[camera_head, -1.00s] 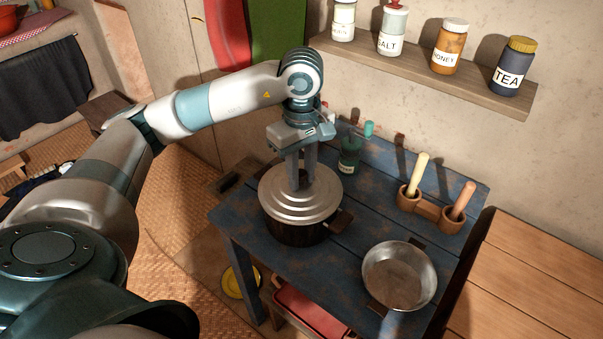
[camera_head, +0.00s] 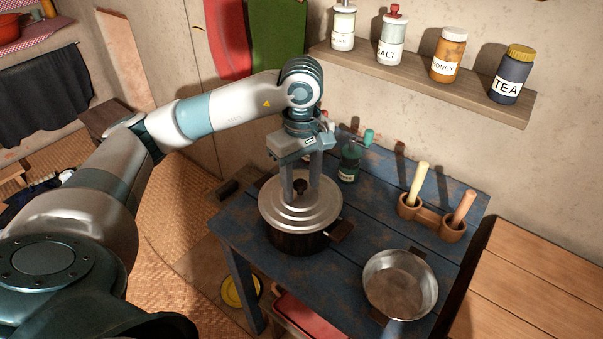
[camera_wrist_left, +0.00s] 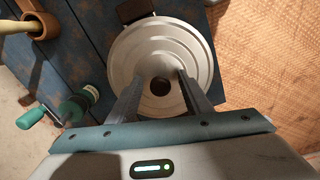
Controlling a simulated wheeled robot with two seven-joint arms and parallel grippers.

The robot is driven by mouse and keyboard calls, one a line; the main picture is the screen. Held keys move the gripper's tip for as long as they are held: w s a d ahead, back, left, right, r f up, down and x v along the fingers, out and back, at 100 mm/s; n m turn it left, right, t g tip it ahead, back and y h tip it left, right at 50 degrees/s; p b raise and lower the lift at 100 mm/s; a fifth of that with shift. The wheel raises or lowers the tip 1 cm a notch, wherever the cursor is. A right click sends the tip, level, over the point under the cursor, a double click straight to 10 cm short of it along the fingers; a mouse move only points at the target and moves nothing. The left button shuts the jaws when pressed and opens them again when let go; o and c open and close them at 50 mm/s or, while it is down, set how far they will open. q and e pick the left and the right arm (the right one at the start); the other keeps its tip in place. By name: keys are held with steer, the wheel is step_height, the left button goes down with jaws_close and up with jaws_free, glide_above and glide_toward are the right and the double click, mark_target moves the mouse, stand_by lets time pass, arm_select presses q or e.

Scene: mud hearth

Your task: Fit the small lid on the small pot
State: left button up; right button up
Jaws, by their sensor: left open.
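The small pot (camera_head: 296,241) is dark with brown side handles and stands on the blue table. The silver stepped lid (camera_head: 315,216) lies over its top and looks about level; whether it is fully seated I cannot tell. Its dark knob (camera_head: 301,187) is at the centre. My left gripper (camera_head: 301,198) points down over the lid with its fingers apart on either side of the knob. In the left wrist view the knob (camera_wrist_left: 160,86) shows between the open fingers, with a gap to each. My right gripper is not in view.
An open metal pan (camera_head: 400,284) stands at the right on the blue table (camera_head: 356,226). A green grinder (camera_head: 350,160) stands close behind the pot. A wooden holder (camera_head: 432,214) with two handled tools is at the back right. A shelf (camera_head: 430,84) with several jars hangs above.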

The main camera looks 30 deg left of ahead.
arm_select(q)
steer(key=shift+r, duration=0.1)
steer(key=shift+r, duration=0.55)
step_height(320, 180, up, 4)
steer(key=shift+r+b, duration=0.2)
steer(key=shift+b, duration=0.25)
step_height(320, 180, up, 12)
steer(key=shift+f, duration=0.15)
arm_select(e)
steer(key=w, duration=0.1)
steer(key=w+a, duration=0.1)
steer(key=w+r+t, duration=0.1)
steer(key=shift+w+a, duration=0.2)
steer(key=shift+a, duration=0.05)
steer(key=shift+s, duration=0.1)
